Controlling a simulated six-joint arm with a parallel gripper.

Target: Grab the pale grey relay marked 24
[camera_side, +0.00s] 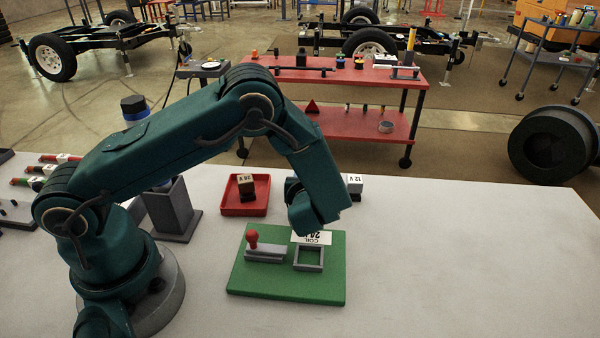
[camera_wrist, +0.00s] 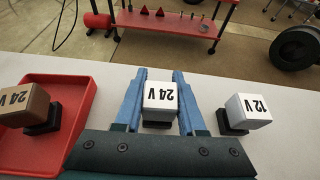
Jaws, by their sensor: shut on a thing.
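The pale grey relay marked 24 V (camera_wrist: 159,98) is in the middle of the wrist view, on a dark base. My gripper (camera_wrist: 160,76) has its two blue fingers on either side of it, shut on it. Whether the relay is off the table I cannot tell. In the side view my arm hides this relay and the fingers. A second pale relay, marked 12 V (camera_wrist: 248,111), lies to the right, also in the side view (camera_side: 354,184). A brown relay marked 24 V (camera_wrist: 28,103) sits in the red tray (camera_wrist: 85,105) to the left.
A green board (camera_side: 262,282) lies in front, with a grey square socket frame (camera_side: 309,268), a label reading COIL 24 (camera_side: 312,238) and a red-knobbed lever (camera_side: 252,241). A dark grey holder (camera_side: 172,210) stands left. The white table is clear to the right.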

